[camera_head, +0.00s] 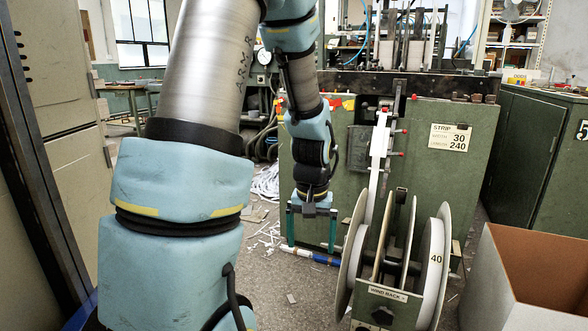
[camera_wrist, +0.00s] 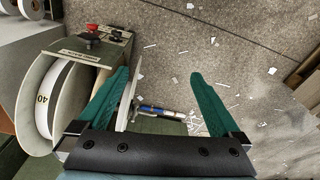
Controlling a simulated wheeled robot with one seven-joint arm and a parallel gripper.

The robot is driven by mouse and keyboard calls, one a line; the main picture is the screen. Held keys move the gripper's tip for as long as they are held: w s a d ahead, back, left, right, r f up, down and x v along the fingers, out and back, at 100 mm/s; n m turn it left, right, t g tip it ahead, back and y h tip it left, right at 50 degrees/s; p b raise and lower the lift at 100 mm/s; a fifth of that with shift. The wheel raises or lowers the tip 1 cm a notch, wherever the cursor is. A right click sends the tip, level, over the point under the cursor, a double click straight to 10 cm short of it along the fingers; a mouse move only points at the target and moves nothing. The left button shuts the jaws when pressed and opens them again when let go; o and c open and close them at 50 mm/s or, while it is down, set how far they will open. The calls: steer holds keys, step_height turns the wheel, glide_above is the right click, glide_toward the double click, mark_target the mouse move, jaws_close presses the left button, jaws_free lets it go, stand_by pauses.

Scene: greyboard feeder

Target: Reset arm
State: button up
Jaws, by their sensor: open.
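My gripper (camera_head: 312,230) hangs at the end of my arm in front of the green machine (camera_head: 460,185) and left of the reel stand. Its two green fingers are spread wide apart with nothing between them. In the wrist view my gripper (camera_wrist: 155,100) is also open and empty, with the floor beyond the fingertips. The reel stand (camera_head: 381,303) carries white reels, one marked 40 (camera_head: 432,270). The reel also shows left of the fingers in the wrist view (camera_wrist: 42,100). A white strip (camera_head: 378,155) runs up from the reels to the machine.
An open cardboard box (camera_head: 530,290) stands at the right front. A grey cabinet (camera_head: 60,100) is at the left. A blue and white tube (camera_head: 310,256) lies low beside the machine.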

steer(key=s+a+r+n, duration=0.1)
steer(key=s+a+r, duration=0.2)
steer(key=a, duration=0.3)
steer(key=s+a+r+n, duration=0.1)
steer(key=s+a+r, duration=0.1)
steer(key=s+a, duration=0.25)
step_height(320, 180, up, 25)
steer(key=w+p, duration=0.1)
steer(key=p, duration=2.4)
steer(key=shift+w+a+f+m+t, duration=0.2)
steer(key=shift+a+m+t, duration=0.1)
steer(key=shift+t, duration=0.1)
steer(key=shift+f, duration=0.1)
